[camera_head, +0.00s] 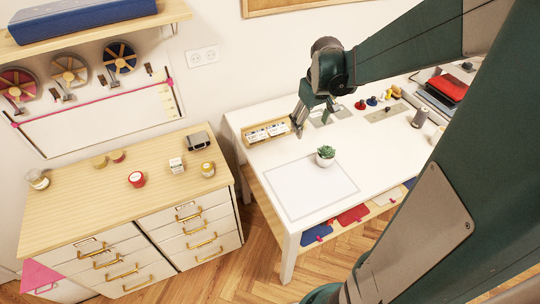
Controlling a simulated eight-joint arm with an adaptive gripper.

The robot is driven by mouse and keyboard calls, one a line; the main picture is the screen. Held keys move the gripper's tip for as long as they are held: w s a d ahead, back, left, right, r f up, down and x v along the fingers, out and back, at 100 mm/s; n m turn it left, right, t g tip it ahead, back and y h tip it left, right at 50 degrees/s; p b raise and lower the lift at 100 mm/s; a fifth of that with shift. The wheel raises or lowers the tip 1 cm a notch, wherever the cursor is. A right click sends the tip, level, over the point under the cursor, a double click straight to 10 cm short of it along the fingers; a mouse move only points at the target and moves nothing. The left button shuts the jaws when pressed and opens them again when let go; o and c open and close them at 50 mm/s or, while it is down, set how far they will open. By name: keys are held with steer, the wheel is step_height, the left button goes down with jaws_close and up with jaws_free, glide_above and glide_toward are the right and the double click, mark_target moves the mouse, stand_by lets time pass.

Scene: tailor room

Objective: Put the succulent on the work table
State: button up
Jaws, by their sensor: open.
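The succulent (325,156) is a small green plant in a white pot.
A wooden tray (268,131) with small packets lies at the table's back left, close to my gripper. Spools and small pieces (372,101) stand behind. A wooden drawer cabinet (90,200) with jars stands at the left.

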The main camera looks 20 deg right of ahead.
steer(key=s+a+r+t, duration=0.2)
steer(key=s+a+r, duration=0.3)
steer(key=a, duration=0.6)
steer(key=s+a+r+t, duration=0.3)
steer(key=s+a+r, duration=0.2)
steer(key=s+a, duration=0.5)
steer(key=shift+s+a+y, duration=0.3)
steer(key=shift+a+y, duration=0.1)
steer(key=shift+a, duration=0.85)
